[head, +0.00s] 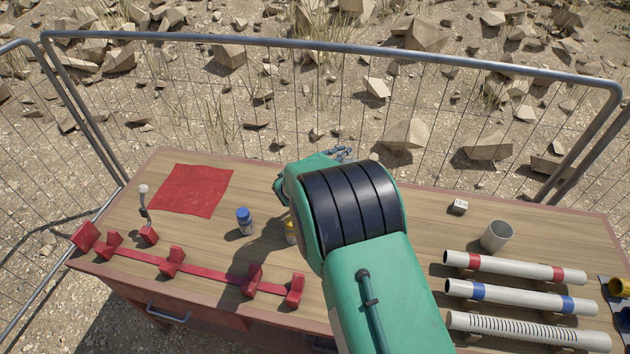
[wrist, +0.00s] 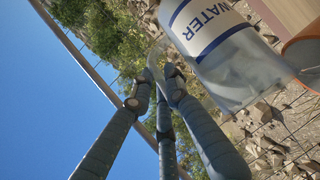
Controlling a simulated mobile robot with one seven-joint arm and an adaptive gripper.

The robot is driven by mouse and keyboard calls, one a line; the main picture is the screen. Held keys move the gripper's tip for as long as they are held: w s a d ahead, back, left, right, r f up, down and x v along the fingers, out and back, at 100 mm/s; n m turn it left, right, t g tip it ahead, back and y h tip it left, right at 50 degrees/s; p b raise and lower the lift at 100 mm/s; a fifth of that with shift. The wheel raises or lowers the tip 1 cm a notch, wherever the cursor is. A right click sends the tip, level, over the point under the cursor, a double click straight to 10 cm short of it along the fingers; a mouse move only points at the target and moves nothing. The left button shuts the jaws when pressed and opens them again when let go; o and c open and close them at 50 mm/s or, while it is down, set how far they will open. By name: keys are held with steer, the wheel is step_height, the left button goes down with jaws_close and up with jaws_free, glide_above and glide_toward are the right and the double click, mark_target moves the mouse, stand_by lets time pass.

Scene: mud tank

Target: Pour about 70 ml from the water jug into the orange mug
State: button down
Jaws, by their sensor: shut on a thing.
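The water jug (wrist: 215,45) shows in the wrist view, a clear vessel with a white band lettered WATER in blue. My gripper (wrist: 158,78) is shut on a pale, translucent part at the jug's side, apparently its handle. The jug looks strongly tilted in this view, but the camera is rolled too, so its true tilt is unclear. An orange rounded thing (wrist: 304,58), likely the orange mug, is cut off at the right edge, close to the jug. No stream of water is visible. In the head view my arm hides the jug and mug.
The wooden bench (head: 190,235) holds a red cloth (head: 192,190), a blue-capped jar (head: 245,221), a red rack (head: 172,262), a grey cup (head: 496,236) and several pipes (head: 515,268). A yellow thing (head: 290,232) is partly hidden by my arm. A wire fence (head: 330,48) stands behind.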

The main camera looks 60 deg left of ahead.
mark_target(352, 157)
steer(key=shift+s, duration=0.1)
steer(key=shift+r, duration=0.1)
steer(key=shift+w+d+p, duration=0.25)
steer(key=shift+w+p, duration=0.3)
steer(key=shift+p, duration=0.25)
steer(key=shift+w+d+f+m+g+p, duration=0.25)
steer(key=shift+w+f+m+g+p, duration=0.15)
steer(key=shift+w+p, duration=0.2)
steer(key=shift+w+d+f+m+g+p, duration=0.2)
steer(key=shift+w+d+f+g+p, duration=0.1)
steer(key=shift+w+f+p, duration=0.2)
steer(key=shift+w+f+b, duration=0.15)
steer(key=shift+f+b, duration=0.15)
steer(key=shift+b, duration=0.2)
steer(key=b, duration=0.1)
steer(key=w+f+m+g+b, duration=0.1)
steer(key=shift+d+f+b, duration=0.15)
steer(key=shift+d+b, duration=0.1)
steer(key=shift+b, duration=0.1)
steer(key=shift+s, duration=0.1)
